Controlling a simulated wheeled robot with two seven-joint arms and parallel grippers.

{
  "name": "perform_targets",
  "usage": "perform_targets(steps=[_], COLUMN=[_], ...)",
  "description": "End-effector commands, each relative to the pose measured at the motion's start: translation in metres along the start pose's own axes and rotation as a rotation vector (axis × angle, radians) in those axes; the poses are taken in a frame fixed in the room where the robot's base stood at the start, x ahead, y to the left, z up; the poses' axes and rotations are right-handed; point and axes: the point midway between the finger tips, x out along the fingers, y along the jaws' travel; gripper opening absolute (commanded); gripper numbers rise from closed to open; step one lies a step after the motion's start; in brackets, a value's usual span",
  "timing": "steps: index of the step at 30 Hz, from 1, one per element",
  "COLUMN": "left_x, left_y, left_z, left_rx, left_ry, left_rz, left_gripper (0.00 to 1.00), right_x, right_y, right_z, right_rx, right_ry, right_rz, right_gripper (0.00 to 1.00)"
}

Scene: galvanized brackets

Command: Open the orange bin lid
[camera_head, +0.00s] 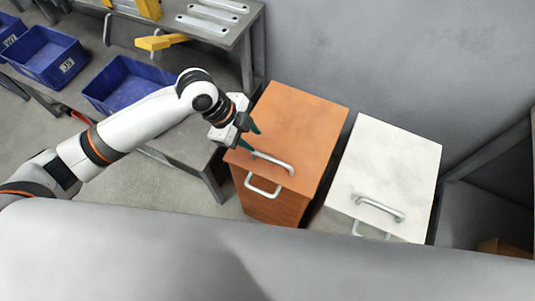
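The orange bin (310,125) stands against the grey wall with its flat lid closed. A silver handle (273,162) sits on the lid near its front edge. A second silver handle (262,188) is on the bin's front face. My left gripper (254,137) is over the left edge of the lid, just up and left of the lid handle. Its two dark green fingertips are apart, with nothing seen between them. I cannot tell whether a fingertip touches the lid or handle. My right gripper is not in view.
A white bin (388,170) with a similar lid handle (380,208) stands close on the right. A grey workbench (252,30) with metal brackets (215,14) is at the upper left. Blue bins (128,84) stand left, behind my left arm. Concrete floor (35,120) shows at left.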

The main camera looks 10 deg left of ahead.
Motion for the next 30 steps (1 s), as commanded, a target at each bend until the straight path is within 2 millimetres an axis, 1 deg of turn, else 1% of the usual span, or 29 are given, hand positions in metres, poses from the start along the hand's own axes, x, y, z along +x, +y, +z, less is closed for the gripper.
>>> perform_targets(steps=[1, 3, 5, 7, 11, 15, 21, 25, 30], left_x=[-0.005, -0.009, -0.007, -0.001, 0.020, 0.050, 0.086, 0.101, 0.108], left_y=[0.001, 0.000, -0.001, -0.002, -0.003, -0.004, -0.005, -0.005, -0.005], left_z=[-0.003, -0.004, -0.004, -0.003, -0.003, -0.003, -0.004, -0.004, -0.004], left_rx=[0.035, 0.066, 0.077, 0.082, 0.081, 0.078, 0.078, 0.079, 0.080], left_ry=[0.008, 0.009, 0.008, 0.006, 0.005, 0.005, 0.006, 0.006, 0.007], left_rz=[-0.014, -0.031, -0.039, -0.042, -0.043, -0.043, -0.041, -0.038, -0.038], left_gripper=[0.34, 0.34, 0.34, 0.34, 0.34, 0.34, 0.34, 0.34, 0.34], right_x=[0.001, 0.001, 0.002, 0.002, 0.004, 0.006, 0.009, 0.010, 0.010], right_y=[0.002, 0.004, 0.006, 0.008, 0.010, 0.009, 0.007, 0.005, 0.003], right_z=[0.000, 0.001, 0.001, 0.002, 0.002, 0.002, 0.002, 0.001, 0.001], right_rx=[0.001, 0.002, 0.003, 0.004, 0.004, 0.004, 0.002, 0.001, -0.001], right_ry=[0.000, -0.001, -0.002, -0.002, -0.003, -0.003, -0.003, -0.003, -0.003], right_rz=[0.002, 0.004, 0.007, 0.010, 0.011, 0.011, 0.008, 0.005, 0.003], right_gripper=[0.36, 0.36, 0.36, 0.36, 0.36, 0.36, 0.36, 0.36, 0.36])
